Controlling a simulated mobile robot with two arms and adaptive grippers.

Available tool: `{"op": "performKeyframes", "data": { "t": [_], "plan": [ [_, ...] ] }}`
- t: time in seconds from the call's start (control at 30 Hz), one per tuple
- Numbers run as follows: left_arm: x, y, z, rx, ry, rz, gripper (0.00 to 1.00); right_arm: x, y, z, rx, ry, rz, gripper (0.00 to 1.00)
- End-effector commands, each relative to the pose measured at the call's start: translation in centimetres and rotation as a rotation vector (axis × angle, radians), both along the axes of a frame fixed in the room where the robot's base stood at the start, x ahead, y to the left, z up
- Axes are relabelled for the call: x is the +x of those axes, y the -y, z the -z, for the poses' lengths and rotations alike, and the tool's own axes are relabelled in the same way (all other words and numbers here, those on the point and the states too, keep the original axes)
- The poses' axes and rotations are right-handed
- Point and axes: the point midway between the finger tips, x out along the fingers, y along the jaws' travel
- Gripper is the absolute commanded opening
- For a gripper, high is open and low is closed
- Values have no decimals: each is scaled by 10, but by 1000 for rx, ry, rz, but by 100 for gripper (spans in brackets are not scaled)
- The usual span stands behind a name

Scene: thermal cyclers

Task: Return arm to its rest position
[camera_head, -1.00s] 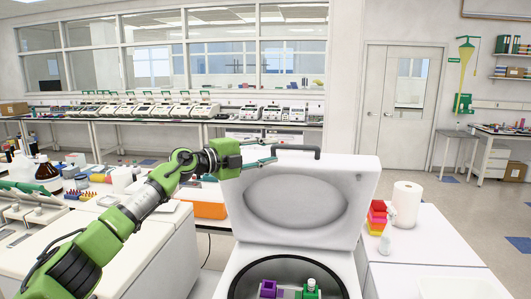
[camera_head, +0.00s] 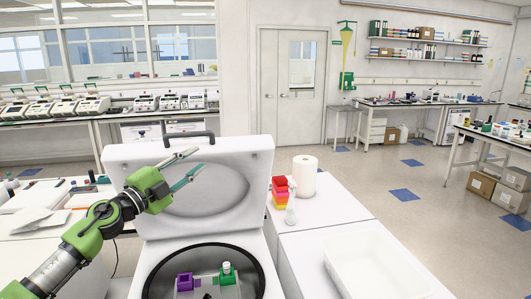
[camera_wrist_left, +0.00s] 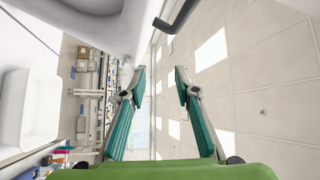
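My left arm comes in from the left in the head view. Its green gripper (camera_head: 199,160) is open and empty, in front of the raised white centrifuge lid (camera_head: 235,165) and just below the dark lid handle (camera_head: 185,136). In the left wrist view the two teal fingers (camera_wrist_left: 160,72) stand apart with nothing between them. The lid's dark handle also shows at the top of that view (camera_wrist_left: 175,14). The open centrifuge bowl (camera_head: 253,262) holds a purple holder (camera_head: 185,282) and a green holder (camera_head: 227,276) with a white-capped item. My right gripper is not in view.
A paper towel roll (camera_head: 304,176) and stacked coloured racks (camera_head: 280,192) stand on the white counter right of the centrifuge. A white tray (camera_head: 370,265) lies nearer. A bench with several thermal cyclers (camera_head: 95,105) runs along the back left. Open floor lies at right.

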Motion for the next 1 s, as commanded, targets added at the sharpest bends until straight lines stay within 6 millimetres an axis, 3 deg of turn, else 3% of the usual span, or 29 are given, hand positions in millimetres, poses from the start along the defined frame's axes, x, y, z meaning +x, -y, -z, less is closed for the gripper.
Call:
{"op": "performKeyframes", "data": {
  "t": [0.03,0.17,0.27,0.47,0.67,0.8,1.0],
  "plan": [
    [-9,16,18,-78,-11,-7,29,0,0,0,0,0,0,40],
    [-29,31,55,-276,-57,-88,29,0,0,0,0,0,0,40],
    [-48,29,93,-417,-134,-182,29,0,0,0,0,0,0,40],
    [-104,11,191,-641,-381,-420,29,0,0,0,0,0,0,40],
    [-198,-6,303,-765,-730,-676,29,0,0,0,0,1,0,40],
    [-282,-9,365,-791,-992,-824,29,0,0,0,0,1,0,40],
    [-379,-4,410,-775,-1271,-945,29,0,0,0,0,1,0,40]
  ]
}}
